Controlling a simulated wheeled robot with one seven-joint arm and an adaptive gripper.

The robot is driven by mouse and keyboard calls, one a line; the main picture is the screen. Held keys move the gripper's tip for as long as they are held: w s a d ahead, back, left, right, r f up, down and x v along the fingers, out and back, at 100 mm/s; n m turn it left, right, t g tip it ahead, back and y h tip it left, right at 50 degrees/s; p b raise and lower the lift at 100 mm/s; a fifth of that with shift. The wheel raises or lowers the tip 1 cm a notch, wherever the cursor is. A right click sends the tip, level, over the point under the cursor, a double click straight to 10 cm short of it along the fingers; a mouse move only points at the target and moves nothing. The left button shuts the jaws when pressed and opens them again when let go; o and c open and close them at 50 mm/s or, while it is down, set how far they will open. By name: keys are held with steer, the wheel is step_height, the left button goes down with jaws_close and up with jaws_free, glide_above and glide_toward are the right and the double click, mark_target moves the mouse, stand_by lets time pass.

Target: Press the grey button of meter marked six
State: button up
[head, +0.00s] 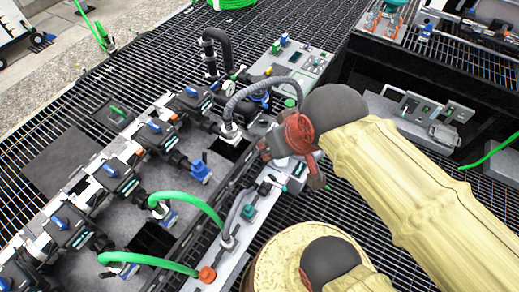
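A diagonal row of several black meters with blue handles runs along the manifold at left. One (117,178) sits mid-row, others nearer the top (195,98) and lower down (70,232). Their markings are too small to read, so I cannot tell which is marked six. I cannot make out a grey button on any of them. My gripper (290,148), reddish-brown at the end of my cream-covered arm, is above the right side of the manifold, to the right of the meters and apart from them. Its fingers are partly hidden, and I cannot tell whether they are open.
Green hoses (188,200) arch over the lower middle. A grey corrugated hose (250,88) stands close left of my gripper. A control box with green buttons (295,65) is behind it. A dark bench (400,60) stands at upper right. Black grating covers the floor.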

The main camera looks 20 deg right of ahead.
steer(key=shift+c, duration=1)
